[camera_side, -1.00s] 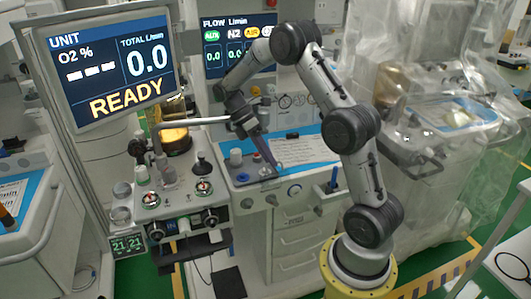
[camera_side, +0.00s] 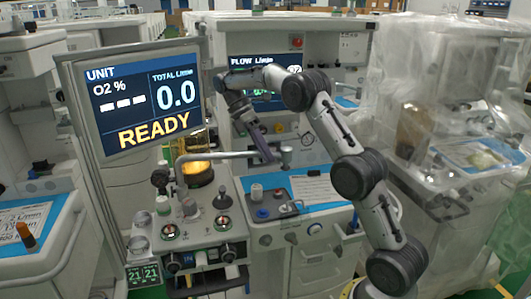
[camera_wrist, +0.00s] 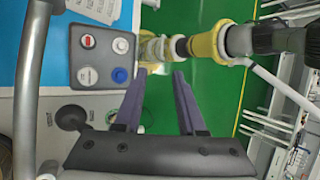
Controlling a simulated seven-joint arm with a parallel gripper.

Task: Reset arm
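My gripper (camera_side: 264,150) hangs above the front work surface of the anaesthesia cart in the side view, pointing down and slightly right. It is clear of the grey pad (camera_side: 285,211) with knobs below it. In the wrist view, my gripper (camera_wrist: 156,75) shows two purple-grey fingers spread apart with nothing between them.
A monitor (camera_side: 140,100) reading READY stands at the left. A grey horizontal tube (camera_side: 215,156) runs close beside my gripper. Plastic sheeting (camera_side: 450,100) covers the cart at the right. A paper card (camera_side: 315,188) lies beside the pad. Green floor (camera_wrist: 218,120) shows in the wrist view.

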